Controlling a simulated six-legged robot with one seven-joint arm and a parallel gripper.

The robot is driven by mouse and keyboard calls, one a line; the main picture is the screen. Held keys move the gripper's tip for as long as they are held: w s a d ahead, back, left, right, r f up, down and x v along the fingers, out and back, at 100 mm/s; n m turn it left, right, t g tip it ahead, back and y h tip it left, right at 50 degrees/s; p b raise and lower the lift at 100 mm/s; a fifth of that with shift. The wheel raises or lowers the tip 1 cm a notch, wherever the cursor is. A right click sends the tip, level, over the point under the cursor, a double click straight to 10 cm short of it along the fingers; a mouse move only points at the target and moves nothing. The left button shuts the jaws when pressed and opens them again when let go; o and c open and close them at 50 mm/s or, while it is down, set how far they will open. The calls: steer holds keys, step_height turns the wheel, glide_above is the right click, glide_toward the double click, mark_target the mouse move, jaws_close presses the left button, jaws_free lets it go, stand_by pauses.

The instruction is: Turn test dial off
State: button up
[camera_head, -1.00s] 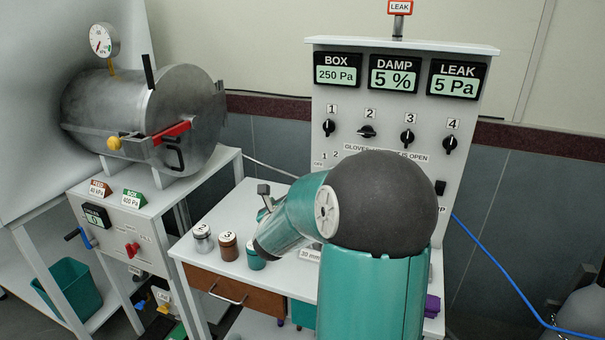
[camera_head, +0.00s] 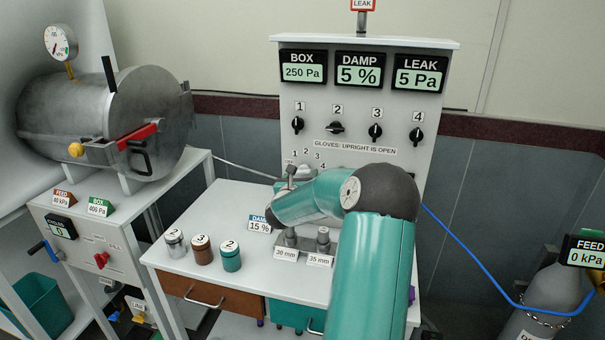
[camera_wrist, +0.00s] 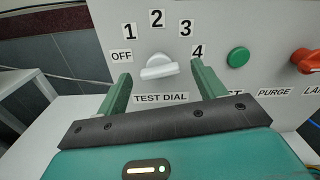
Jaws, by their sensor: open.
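The test dial (camera_wrist: 158,68) is a white knob with a raised bar on the grey panel, in the upper middle of the wrist view. The labels OFF, 1, 2, 3 and 4 arc around it, and TEST DIAL is printed below. The bar lies nearly level, its right end slightly higher; I cannot tell which label it points to. My gripper (camera_wrist: 161,72) is open, one green finger on each side of the dial, with visible gaps to the knob. In the head view my arm hides most of the dial area and the fingers.
A green button (camera_wrist: 238,57) and a red-orange knob (camera_wrist: 306,61) sit right of the dial. In the head view, several black knobs (camera_head: 336,127) are higher on the panel. Three numbered jars (camera_head: 202,249) and two labelled posts (camera_head: 322,240) stand on the white bench (camera_head: 190,274).

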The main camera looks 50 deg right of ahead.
mark_target(304, 170)
steer(key=shift+x, duration=1.05)
steer(key=shift+c, duration=0.4)
steer(key=c, duration=0.9)
